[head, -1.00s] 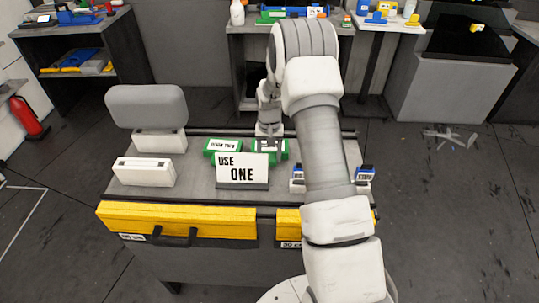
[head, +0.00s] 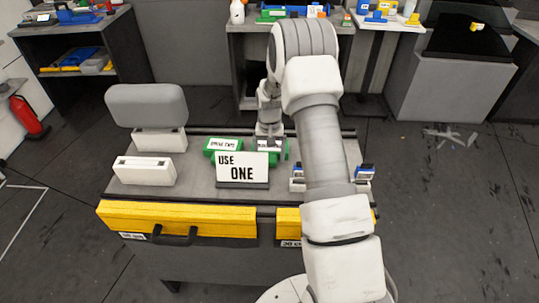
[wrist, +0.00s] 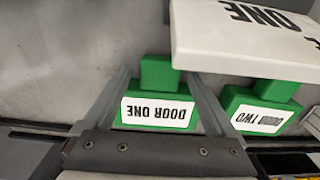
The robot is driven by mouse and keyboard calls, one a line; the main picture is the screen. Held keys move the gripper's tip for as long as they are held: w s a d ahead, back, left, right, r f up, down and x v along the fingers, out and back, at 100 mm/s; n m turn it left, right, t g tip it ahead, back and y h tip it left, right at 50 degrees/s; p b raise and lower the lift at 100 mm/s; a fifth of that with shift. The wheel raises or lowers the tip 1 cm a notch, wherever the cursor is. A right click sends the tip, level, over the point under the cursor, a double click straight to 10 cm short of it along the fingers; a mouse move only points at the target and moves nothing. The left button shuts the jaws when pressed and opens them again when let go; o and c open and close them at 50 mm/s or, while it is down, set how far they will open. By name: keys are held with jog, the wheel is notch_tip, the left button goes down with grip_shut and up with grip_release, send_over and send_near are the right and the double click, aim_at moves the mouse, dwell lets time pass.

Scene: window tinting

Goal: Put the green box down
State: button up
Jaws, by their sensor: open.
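The green box labelled DOOR ONE (wrist: 158,112) sits on the grey table top between the two fingers of my gripper (wrist: 157,80) in the wrist view. The fingers are open, one on each side of it. In the head view my gripper (head: 270,139) is low over this box, partly hidden behind the USE ONE sign (head: 242,168). A second green box, labelled DOOR TWO (wrist: 258,119), is to the right in the wrist view. In the head view it is left of my gripper (head: 222,145).
The white sign board (wrist: 245,40) stands close to the boxes. White cases (head: 144,171) are at the table's left, and small blue-and-white items (head: 365,173) at its right. Yellow drawer fronts (head: 180,219) line the near edge. Bare table (wrist: 60,60) lies left in the wrist view.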

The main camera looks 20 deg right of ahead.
notch_tip(320, 180, up, 12)
jog(key=s+a+r+n+t, duration=0.1)
jog(key=s+a+r, duration=0.2)
jog(key=s+r, duration=0.35)
jog(key=s+a+r+n+t, duration=0.15)
jog(key=s+r, duration=0.25)
jog(key=r, duration=0.6)
jog(key=s+a+r+n+t, duration=0.1)
jog(key=s+a+r, duration=0.1)
jog(key=s, duration=0.8)
jog(key=s+a+r+n+t, duration=0.1)
jog(key=s+a+r+t, duration=0.1)
jog(key=s, duration=0.8)
jog(key=shift+s+a+b, duration=0.3)
jog(key=shift+a, duration=0.55)
jog(key=shift+d+r, duration=0.1)
